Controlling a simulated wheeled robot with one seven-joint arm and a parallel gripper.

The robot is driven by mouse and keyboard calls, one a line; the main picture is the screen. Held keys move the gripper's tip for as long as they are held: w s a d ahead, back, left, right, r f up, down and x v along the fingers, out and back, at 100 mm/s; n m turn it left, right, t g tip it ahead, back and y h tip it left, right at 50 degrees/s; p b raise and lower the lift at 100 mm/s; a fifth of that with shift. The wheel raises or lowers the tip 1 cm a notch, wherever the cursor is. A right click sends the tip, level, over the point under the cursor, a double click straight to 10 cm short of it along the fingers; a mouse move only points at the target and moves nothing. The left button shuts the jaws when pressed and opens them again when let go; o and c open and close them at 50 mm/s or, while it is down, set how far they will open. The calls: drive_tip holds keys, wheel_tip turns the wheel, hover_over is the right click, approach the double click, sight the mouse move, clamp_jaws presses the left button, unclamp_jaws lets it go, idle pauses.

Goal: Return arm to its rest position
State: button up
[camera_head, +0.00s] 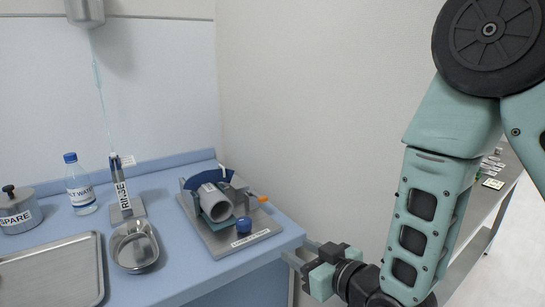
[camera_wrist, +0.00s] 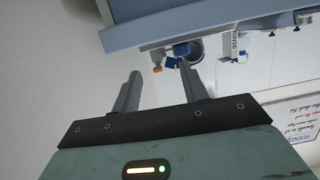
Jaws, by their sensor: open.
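My gripper (camera_head: 303,257) is at the lower middle of the head view, just off the right front corner of the blue counter. Its two fingers are apart with nothing between them. In the wrist view my gripper (camera_wrist: 160,85) also shows open and empty, with the counter's edge (camera_wrist: 190,28) beyond the fingertips. My arm (camera_head: 425,215) comes down from the upper right of the head view, bent at the joints, in front of the plain wall.
The counter (camera_head: 185,287) bears a grey device with a cylinder (camera_head: 217,205), a kidney dish (camera_head: 134,247), a metal tray (camera_head: 50,275), a RINSE holder (camera_head: 124,195), a water bottle (camera_head: 80,187) and a SPARE pot (camera_head: 17,212). Another table (camera_head: 505,185) stands behind my arm.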

drive_tip(key=s+d+r+g+h+p, duration=0.1)
drive_tip(key=s+d+r+g+h, duration=0.1)
drive_tip(key=s, duration=0.5)
drive_tip(key=s+d+r+g+h+p, duration=0.2)
drive_tip(key=s+d+r+g+h, duration=0.1)
drive_tip(key=s+g, duration=0.3)
drive_tip(key=s+d+r+g+h+p, duration=0.2)
drive_tip(key=s+r+g+h, duration=0.1)
drive_tip(key=s, duration=0.7)
wheel_tip(320, 180, up, 2)
drive_tip(key=shift+d+r+n+g, duration=0.1)
drive_tip(key=shift+d+n+g, duration=0.25)
drive_tip(key=shift+g, duration=0.35)
drive_tip(key=shift+a, duration=0.1)
